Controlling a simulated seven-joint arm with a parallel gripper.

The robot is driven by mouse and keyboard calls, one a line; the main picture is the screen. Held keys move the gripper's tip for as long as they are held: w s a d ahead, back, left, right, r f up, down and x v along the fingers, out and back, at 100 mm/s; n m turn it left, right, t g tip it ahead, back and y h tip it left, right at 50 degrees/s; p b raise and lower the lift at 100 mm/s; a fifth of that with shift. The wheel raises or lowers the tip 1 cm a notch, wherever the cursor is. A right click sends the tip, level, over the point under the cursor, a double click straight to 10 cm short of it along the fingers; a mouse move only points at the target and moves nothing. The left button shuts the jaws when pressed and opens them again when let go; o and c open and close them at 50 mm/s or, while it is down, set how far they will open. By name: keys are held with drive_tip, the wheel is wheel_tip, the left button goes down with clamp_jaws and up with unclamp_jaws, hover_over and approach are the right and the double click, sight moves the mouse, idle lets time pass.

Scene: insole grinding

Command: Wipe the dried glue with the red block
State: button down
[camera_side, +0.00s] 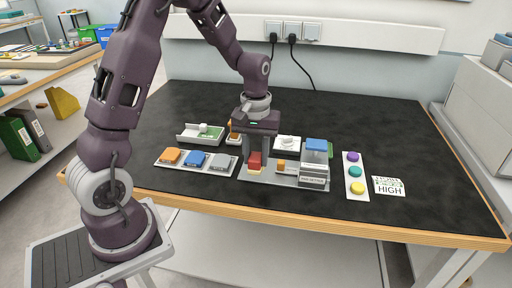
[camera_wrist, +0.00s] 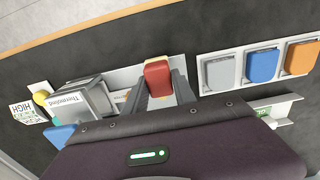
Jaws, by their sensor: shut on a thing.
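My gripper (camera_side: 257,152) points down over the grey base plate (camera_side: 270,181) of the small machine. It is shut on the red block (camera_side: 254,160), which has a tan layer at its lower edge. In the wrist view the block (camera_wrist: 157,72) sits between the two fingers of my gripper (camera_wrist: 161,92), with its tan end facing the table's front edge. The block is at or just above the plate; I cannot tell whether it touches. I cannot make out any dried glue; the area under the block is hidden.
The grey machine (camera_side: 314,171) with a blue top stands right of my gripper, a small orange block (camera_side: 281,165) between them. A tray (camera_side: 176,166) of orange, blue and grey pieces lies left. A button strip (camera_side: 355,174) and a HIGH card (camera_side: 389,187) lie right. The table's back is clear.

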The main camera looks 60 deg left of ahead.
drive_tip(key=shift+f, duration=0.8)
drive_tip(key=shift+w+a+f, duration=0.2)
drive_tip(key=shift+f, duration=0.3)
drive_tip(key=shift+w+a+f, duration=0.2)
drive_tip(key=shift+f, duration=0.25)
drive_tip(key=shift+w+a, duration=2.7)
drive_tip(key=shift+s+d, duration=3.1)
drive_tip(key=shift+r, duration=4.1)
